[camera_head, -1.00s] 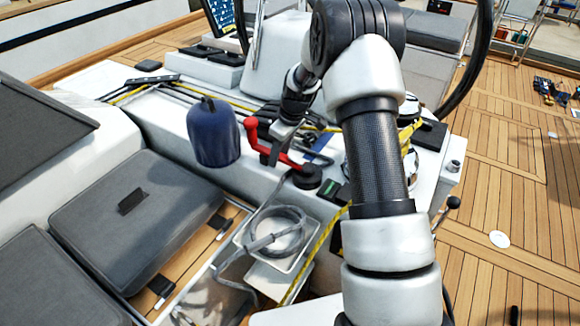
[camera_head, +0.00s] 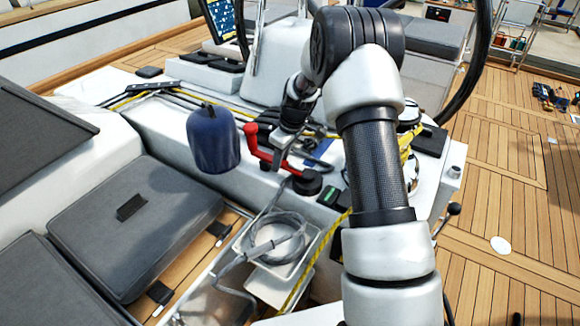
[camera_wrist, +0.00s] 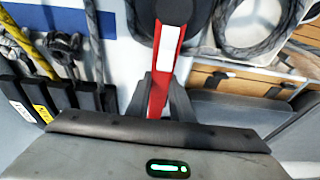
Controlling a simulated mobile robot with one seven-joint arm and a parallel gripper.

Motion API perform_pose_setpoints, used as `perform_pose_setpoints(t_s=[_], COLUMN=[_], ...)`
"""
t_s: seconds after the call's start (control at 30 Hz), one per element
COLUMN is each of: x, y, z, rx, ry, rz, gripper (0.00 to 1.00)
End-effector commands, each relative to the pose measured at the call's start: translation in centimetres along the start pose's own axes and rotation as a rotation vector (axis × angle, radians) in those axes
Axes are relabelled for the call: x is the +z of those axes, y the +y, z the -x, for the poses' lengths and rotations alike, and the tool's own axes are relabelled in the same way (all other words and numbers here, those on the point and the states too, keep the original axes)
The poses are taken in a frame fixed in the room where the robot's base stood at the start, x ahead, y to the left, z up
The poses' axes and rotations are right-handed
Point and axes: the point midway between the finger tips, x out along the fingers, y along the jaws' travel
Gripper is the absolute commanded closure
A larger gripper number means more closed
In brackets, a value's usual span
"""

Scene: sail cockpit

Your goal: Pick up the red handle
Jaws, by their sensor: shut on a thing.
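The red handle (camera_head: 262,153) is a cranked bar on the white cockpit console, just right of a blue covered drum. Its lower right end meets a black round piece (camera_head: 308,182). My gripper (camera_head: 283,157) reaches down onto the handle's bar from behind and is shut on it. In the wrist view the red handle (camera_wrist: 157,97), with a white label, runs between the two dark fingers of my gripper (camera_wrist: 160,88). The black round piece (camera_wrist: 174,10) shows at the top. I cannot tell whether the handle still touches the console.
The blue covered drum (camera_head: 213,138) stands close left of the handle. A white tray (camera_head: 246,246) with a coiled grey hose lies in front. Yellow and dark ropes run along the console. Grey cushions (camera_head: 135,225) are at left; open teak deck (camera_head: 500,180) is at right.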

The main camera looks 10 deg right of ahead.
Motion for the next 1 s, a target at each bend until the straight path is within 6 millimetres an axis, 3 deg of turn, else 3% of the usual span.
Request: perform_pose_setpoints(t_s=[1.0], x=[-1.3], y=[0.0], z=[4.7], rx=[0.001], ry=[0.002], rz=[0.001], gripper=[1.0])
